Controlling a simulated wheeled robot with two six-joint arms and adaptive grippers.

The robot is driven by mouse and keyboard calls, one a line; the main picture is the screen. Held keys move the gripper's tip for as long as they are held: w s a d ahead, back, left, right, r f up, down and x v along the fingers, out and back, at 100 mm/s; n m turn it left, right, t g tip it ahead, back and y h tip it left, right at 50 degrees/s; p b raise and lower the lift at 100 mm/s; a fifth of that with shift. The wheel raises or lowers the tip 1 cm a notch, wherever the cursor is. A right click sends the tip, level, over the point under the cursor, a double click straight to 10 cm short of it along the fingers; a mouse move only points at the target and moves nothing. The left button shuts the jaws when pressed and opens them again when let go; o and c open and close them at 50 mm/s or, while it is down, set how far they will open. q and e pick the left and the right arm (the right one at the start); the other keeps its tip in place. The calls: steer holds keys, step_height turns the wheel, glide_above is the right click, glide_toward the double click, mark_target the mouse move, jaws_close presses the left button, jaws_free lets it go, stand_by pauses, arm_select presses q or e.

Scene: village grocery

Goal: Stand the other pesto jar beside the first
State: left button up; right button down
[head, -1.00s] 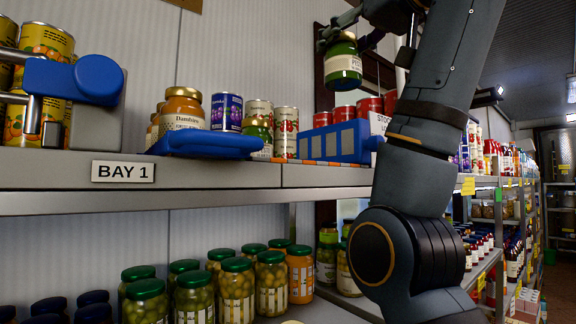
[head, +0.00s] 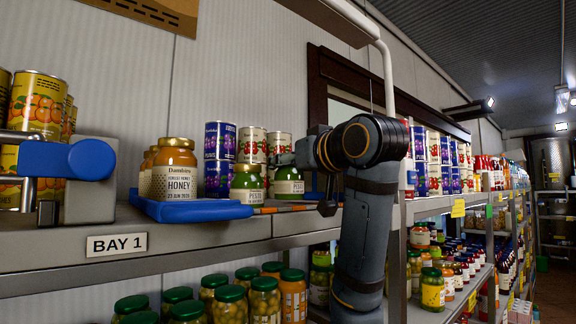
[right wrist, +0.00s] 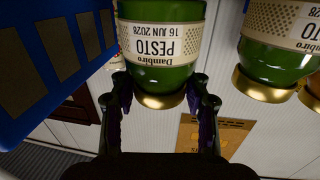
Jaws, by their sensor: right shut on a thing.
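The first pesto jar (head: 247,185), green with a gold lid, stands upright on the shelf, right of the honey jar (head: 175,172). It also shows in the right wrist view (right wrist: 270,60). My right gripper (right wrist: 162,90) is shut on the other pesto jar (right wrist: 160,55), with its fingers either side of the gold lid. In the head view this held jar (head: 289,187) is upright just right of the first, with a small gap between them in the wrist view. Whether its base touches the shelf is unclear. My arm hides part of the area behind. My left gripper is out of view.
The honey jar is on a blue tray (head: 195,210). Purple tins (head: 220,150) and cherry tins (head: 252,143) stand behind the jars. A blue slotted holder (right wrist: 60,60) is close beside the held jar. Green-lidded jars (head: 228,302) fill the shelf below.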

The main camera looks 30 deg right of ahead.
steer(key=shift+w+d+f, duration=0.1)
steer(key=shift+w+f, duration=0.1)
steer(key=shift+f, duration=0.25)
steer(key=shift+w+d+f, duration=0.15)
steer(key=shift+f, duration=0.1)
steer(key=shift+s+f, duration=0.15)
steer(key=shift+s, duration=0.15)
steer(key=c, duration=1)
jaws_free()
steer(key=shift+a, duration=0.2)
steer(key=shift+o, duration=1.7)
steer(key=shift+w+d, duration=0.1)
steer(key=shift+w, duration=0.05)
